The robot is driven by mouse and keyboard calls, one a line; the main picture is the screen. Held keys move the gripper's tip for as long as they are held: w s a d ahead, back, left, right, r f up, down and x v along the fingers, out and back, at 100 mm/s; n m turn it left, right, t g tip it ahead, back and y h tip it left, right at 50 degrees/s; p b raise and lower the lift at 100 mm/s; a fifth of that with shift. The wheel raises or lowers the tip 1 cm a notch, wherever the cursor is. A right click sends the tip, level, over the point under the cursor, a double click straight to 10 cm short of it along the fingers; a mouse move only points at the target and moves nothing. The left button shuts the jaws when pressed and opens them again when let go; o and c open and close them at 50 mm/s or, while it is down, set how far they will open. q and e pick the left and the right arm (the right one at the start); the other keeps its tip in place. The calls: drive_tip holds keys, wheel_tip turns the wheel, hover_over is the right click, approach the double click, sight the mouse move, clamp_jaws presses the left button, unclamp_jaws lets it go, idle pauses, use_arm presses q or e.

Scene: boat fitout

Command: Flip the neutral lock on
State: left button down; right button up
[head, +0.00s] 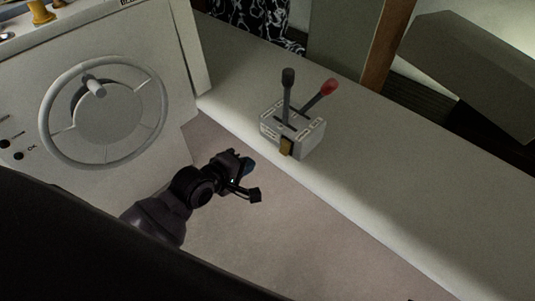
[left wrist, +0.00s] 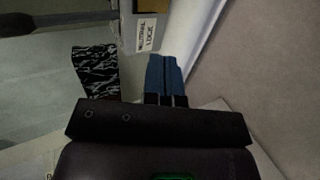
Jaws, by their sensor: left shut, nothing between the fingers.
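The control box (head: 292,128) is a light grey block on the pale side ledge, with a black-knobbed lever (head: 288,88) and a red-knobbed lever (head: 322,94). The neutral lock (head: 286,147) is a small brass-coloured tab on its near face. In the left wrist view the label "NEUTRAL LOCK" (left wrist: 145,34) shows on the box, with part of the brass tab (left wrist: 152,5) at the top edge. My left gripper (head: 250,166), with blue fingertips (left wrist: 166,75), is shut and empty. It is apart from the tab, below and left of it in the head view. My right gripper is out of view.
A white console with a grey steering wheel (head: 103,110) stands at the left. The pale ledge (head: 400,200) runs from the console to the lower right. A wooden post (head: 388,45) rises behind it. The floor (head: 300,240) beside the ledge is clear.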

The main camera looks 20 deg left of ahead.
sight(282, 150)
use_arm(q)
drive_tip(key=b+x, duration=0.2)
drive_tip(key=x, duration=1.1)
drive_tip(key=shift+s+b, duration=0.1)
drive_tip(key=shift+b, duration=0.3)
drive_tip(key=shift+w+d+f, duration=0.1)
drive_tip(key=shift+w+f, duration=0.05)
drive_tip(key=shift+w, duration=0.25)
